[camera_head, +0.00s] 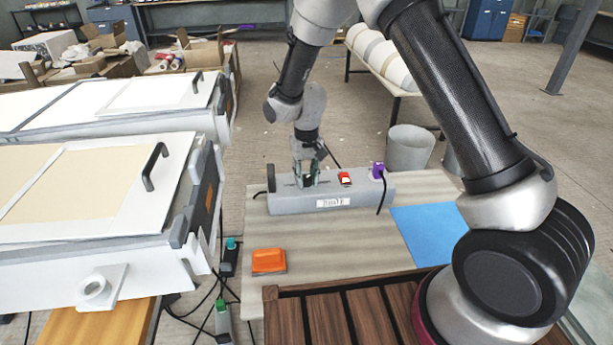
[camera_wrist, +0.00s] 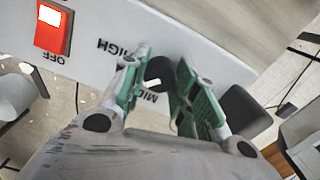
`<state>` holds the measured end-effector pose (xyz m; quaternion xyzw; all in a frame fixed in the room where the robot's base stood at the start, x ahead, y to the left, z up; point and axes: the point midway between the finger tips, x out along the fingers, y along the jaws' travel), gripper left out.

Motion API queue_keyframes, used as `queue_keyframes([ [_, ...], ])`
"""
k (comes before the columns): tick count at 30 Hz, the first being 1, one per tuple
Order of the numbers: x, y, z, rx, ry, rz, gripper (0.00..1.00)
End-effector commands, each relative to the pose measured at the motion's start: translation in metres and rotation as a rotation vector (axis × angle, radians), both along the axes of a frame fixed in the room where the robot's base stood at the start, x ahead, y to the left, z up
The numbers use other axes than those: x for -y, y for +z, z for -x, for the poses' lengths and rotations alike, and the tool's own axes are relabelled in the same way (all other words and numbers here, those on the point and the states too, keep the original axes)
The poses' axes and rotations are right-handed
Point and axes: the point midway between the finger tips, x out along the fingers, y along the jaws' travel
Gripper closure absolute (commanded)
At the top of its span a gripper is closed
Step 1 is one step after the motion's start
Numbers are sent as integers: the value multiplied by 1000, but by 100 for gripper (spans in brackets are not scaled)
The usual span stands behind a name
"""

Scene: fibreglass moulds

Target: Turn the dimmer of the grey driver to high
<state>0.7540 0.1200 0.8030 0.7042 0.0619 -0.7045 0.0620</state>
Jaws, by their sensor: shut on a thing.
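The grey driver (camera_head: 361,192) is a long grey box on the table, with a white label on its front. Its dimmer (camera_wrist: 160,70) is a round black knob with a pale mark on the side towards the word MID. The word HIGH is printed to the left of the knob in the wrist view. My gripper (camera_head: 308,178) reaches down onto the driver's top, left of its middle. In the wrist view my gripper's green-lined fingers (camera_wrist: 160,88) are shut on the knob, one at each side. The fingers hide part of the knob and any further lettering.
A red switch (camera_head: 345,178) marked OFF and a purple plug (camera_head: 378,171) with a black cable sit on the driver's right half. An orange block (camera_head: 268,262) and a blue sheet (camera_head: 424,234) lie on the table. White moulds (camera_head: 95,240) stand close at left.

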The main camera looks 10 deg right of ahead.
Motion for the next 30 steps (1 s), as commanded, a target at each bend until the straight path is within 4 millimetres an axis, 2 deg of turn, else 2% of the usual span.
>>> queue_keyframes([
  [18, 0, 1, -1, 2, -556, -1, 94],
  [30, 0, 1, -1, 2, -761, -1, 94],
])
